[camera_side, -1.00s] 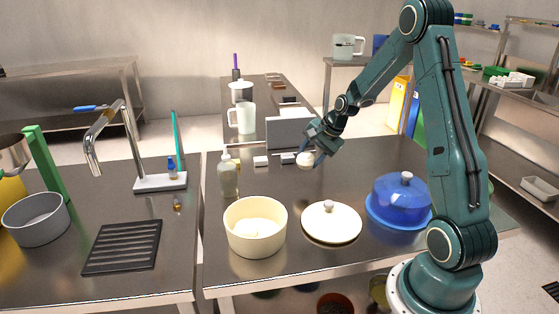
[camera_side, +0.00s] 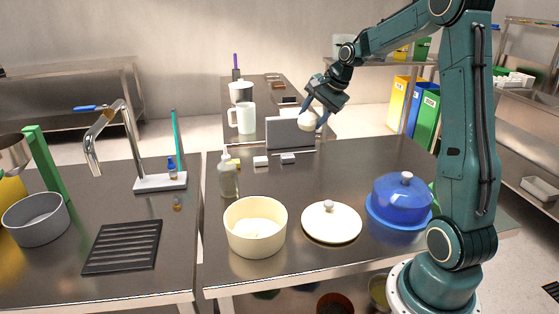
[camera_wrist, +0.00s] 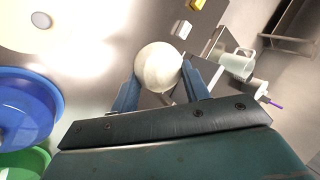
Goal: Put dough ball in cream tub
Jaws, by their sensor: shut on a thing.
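My gripper (camera_side: 315,108) is shut on a pale dough ball (camera_side: 308,121), held well above the table toward its back. In the wrist view the dough ball (camera_wrist: 158,67) sits between the two blue fingers of my gripper (camera_wrist: 160,85). A round cream lid (camera_side: 332,224) with a knob lies flat on the table just right of the tub. My gripper is behind and to the right of the tub, far above it.
A blue domed cover (camera_side: 401,202) stands right of the lid. A clear bottle (camera_side: 227,178) stands behind the tub. The middle of the table is clear.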

